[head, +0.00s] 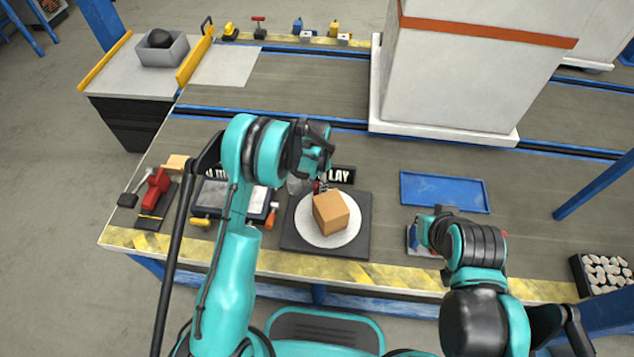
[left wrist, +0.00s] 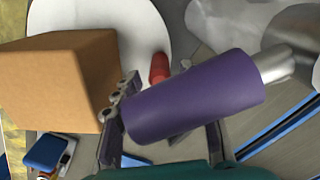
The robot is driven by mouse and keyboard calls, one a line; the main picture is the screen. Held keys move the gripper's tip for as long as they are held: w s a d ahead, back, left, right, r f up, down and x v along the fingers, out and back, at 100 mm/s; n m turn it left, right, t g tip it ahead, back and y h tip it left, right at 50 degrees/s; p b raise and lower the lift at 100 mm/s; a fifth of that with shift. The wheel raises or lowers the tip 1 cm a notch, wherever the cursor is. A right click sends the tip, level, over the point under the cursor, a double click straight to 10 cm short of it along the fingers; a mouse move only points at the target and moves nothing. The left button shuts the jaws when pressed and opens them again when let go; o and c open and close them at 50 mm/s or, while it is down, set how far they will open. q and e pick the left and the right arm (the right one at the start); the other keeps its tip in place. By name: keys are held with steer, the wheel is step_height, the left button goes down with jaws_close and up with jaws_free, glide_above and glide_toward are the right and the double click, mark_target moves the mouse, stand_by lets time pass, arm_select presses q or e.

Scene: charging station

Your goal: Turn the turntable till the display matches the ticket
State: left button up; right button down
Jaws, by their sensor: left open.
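The turntable has a white round plate (head: 302,228) on a dark square base (head: 292,242). A cardboard box (head: 331,212) stands on the plate and also shows in the left wrist view (left wrist: 60,80). A small red cylinder (left wrist: 159,68) is at the plate in that view. My left gripper (head: 320,180) is open above the plate's far side. A purple cylinder with a silver end (left wrist: 195,98) lies across the view in front of its fingers; I cannot tell if they touch. A sign reading "LAY" (head: 342,174) is partly hidden. I cannot make out a ticket. My right gripper (head: 420,238) is at the right; its fingers are unclear.
A dark-framed panel (head: 235,197) and red tool (head: 157,187) lie left of the turntable. A blue tray (head: 444,191) lies right. A large white pillar (head: 465,75) stands behind. A bin of pale pieces (head: 605,272) is at the right edge.

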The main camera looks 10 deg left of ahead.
arm_select(q)
steer(key=shift+r, duration=0.1)
step_height(320, 180, up, 12)
stand_by(0.4)
